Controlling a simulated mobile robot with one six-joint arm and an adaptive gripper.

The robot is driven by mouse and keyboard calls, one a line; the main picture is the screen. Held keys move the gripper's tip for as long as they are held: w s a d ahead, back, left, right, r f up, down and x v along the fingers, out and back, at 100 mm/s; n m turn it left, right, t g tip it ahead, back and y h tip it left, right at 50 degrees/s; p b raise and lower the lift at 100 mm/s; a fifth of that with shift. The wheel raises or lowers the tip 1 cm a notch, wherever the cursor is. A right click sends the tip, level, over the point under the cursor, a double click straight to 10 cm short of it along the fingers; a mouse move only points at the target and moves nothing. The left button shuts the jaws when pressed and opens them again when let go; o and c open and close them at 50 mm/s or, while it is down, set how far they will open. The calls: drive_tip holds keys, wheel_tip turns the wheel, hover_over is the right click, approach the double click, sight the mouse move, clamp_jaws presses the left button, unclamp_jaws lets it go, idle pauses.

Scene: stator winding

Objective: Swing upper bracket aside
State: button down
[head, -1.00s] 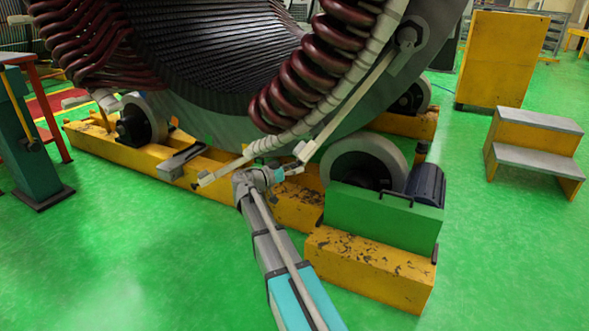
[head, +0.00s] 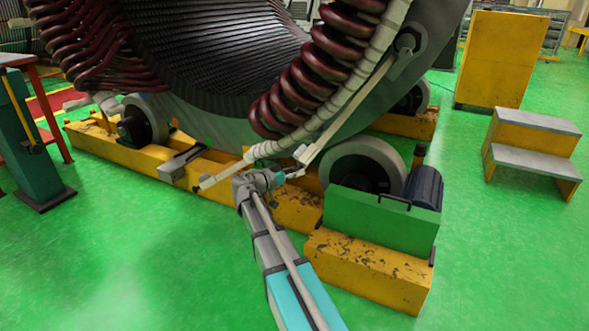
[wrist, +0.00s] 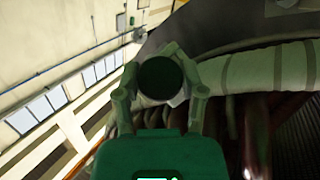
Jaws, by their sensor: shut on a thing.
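The upper bracket (head: 358,103) is a long pale bar. It runs from a dark round fitting (head: 405,41) on the stator's rim down to a block-like end (head: 304,153) near my gripper. My gripper (head: 292,172) is at the bracket's lower end, in front of the stator (head: 350,125).
A second pale bar (head: 221,177) slants down left of my gripper. Dark red coils (head: 305,85) and the wrapped ring (head: 335,120) lie close above. The yellow base (head: 365,270), grey roller (head: 357,166) and green housing (head: 380,219) stand right. Green floor is free at left front.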

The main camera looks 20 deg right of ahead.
drive_tip(key=shift+c, duration=0.9)
unclamp_jaws()
